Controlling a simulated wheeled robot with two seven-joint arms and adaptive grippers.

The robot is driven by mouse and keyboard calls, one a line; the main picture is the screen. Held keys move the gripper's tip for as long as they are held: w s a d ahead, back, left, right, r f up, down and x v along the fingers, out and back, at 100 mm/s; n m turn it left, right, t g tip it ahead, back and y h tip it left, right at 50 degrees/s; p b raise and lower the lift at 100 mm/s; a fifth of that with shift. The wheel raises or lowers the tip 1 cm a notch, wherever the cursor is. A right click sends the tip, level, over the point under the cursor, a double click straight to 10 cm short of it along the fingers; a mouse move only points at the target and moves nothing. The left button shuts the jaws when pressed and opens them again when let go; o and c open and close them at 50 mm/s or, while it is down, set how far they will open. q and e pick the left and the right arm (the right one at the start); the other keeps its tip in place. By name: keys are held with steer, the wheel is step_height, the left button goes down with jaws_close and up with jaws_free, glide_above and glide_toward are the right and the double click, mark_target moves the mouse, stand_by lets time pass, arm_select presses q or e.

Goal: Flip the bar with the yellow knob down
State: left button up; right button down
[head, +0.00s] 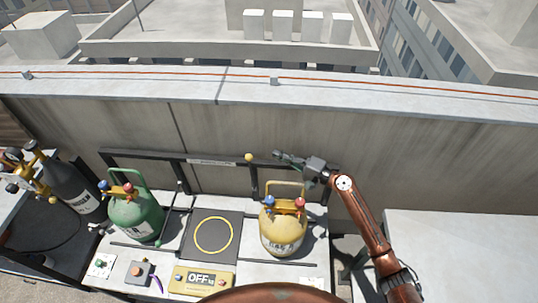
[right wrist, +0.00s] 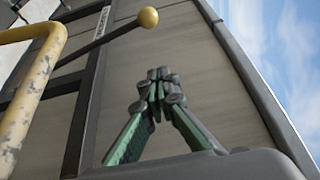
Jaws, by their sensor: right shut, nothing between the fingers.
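The yellow knob (head: 249,157) is a small ball just above the dark rail along the parapet wall. In the right wrist view the knob (right wrist: 148,17) tops a thin dark bar (right wrist: 108,39), which slants from lower left up to it. My right gripper (head: 280,155) is close to the right of the knob in the head view, apart from it. In the right wrist view its green-and-grey fingers (right wrist: 158,76) are shut with nothing between them, below the knob. Most of the bar is hard to make out in the head view. My left gripper is not in view.
A yellow cylinder (head: 283,232) with a raised handle stands below my right gripper. The concrete parapet (head: 420,165) runs behind.

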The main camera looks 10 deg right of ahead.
mark_target(248, 157)
steer(key=x, duration=0.9)
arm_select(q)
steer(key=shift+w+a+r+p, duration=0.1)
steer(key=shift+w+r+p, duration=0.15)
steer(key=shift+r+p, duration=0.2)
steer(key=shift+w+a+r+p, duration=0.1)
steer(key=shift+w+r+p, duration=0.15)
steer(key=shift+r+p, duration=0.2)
arm_select(e)
steer(key=s, duration=0.2)
steer(key=s+a, duration=0.1)
steer(key=shift+s+a, duration=0.15)
steer(key=shift+s, duration=0.2)
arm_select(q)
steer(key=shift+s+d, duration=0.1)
arm_select(e)
steer(key=shift+s+f, duration=0.1)
